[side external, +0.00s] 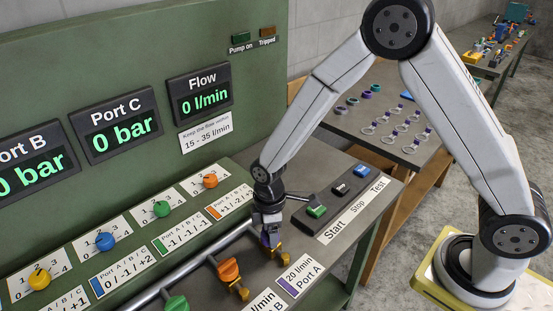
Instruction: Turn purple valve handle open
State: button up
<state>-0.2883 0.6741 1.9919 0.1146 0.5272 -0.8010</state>
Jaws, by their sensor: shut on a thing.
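My gripper (270,229) points down at the front right of the green test bench. It is shut on the purple valve handle (265,240), which shows only as a small purple patch between and below the fingers. The handle's exact angle is hidden by the gripper. A brass fitting (283,255) sits just to the right and below, near the "20 l/min Port A" label (299,278) with its purple mark.
An orange valve handle (228,270) and a green one (176,304) stand to the left along a grey pipe (188,273). A Start/Stop/Test button box (345,195) is close on the right. Numbered dials line the panel behind. Displays read 0 bar and 0 l/min.

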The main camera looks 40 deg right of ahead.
dwell(0.3)
jog(key=o, duration=1.3)
jog(key=shift+c, duration=0.2)
jog(key=shift+r, duration=0.1)
jog(key=shift+w+d+r, duration=0.1)
jog(key=shift+w+r, duration=0.05)
jog(key=shift+r, duration=1.75)
jog(key=shift+w+d+r, duration=0.1)
jog(key=shift+w+r, duration=0.05)
jog(key=shift+r, duration=1.75)
jog(key=s+d+r+m+t, duration=0.3)
jog(key=s+d+m, duration=0.7)
jog(key=d+m, duration=0.1)
jog(key=shift+d+r, duration=0.2)
jog(key=shift+d, duration=0.2)
